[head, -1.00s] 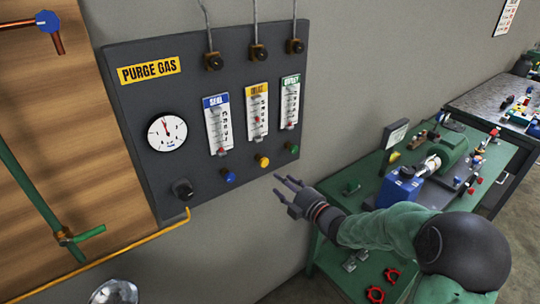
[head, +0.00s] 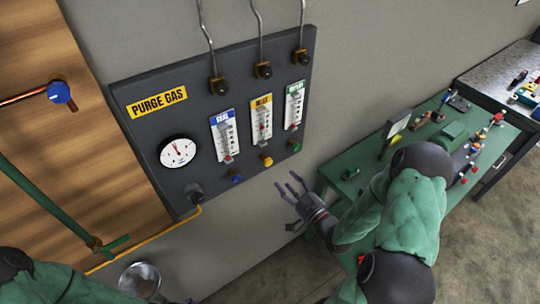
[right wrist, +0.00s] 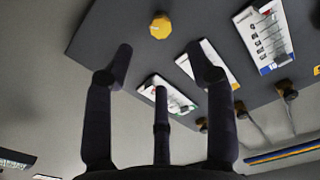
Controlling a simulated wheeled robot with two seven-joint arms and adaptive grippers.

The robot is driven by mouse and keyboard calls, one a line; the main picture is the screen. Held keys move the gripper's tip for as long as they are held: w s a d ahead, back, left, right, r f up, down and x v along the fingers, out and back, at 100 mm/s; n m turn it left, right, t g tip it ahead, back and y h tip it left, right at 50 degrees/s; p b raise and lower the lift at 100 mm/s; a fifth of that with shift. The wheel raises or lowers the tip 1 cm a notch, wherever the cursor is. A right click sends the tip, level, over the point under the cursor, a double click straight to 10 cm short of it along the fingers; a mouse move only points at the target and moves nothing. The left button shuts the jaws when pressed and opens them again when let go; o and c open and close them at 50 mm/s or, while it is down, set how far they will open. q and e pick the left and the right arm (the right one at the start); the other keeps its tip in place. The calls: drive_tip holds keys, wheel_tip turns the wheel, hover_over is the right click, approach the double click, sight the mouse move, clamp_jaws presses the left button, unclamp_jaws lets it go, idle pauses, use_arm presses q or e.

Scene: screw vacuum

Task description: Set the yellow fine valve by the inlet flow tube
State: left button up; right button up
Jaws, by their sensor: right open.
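The yellow fine valve (head: 266,160) is a small round knob low on the dark purge gas panel, below the yellow-labelled inlet flow tube (head: 261,121). My right gripper (head: 292,187) is open and empty, below and right of the valve and apart from it in the head view. In the right wrist view the yellow valve (right wrist: 160,27) shows beyond the spread, empty fingers of the right gripper (right wrist: 160,62). The inlet tube (right wrist: 222,66) is partly hidden by a finger there. My left arm enters at the lower left; its gripper's state is unclear.
A blue knob (head: 236,178) and a green knob (head: 294,146) flank the yellow valve. A pressure gauge (head: 178,151) and a black knob (head: 187,192) are further left. A green bench (head: 474,118) with equipment stands at the right. Bare wall lies below the panel.

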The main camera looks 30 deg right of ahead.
sight(269, 164)
drive_tip(key=w, duration=0.7)
drive_tip(key=w+a, duration=0.1)
drive_tip(key=w, duration=0.2)
drive_tip(key=shift+w+p, duration=0.3)
drive_tip(key=shift+p, duration=0.1)
clamp_jaws()
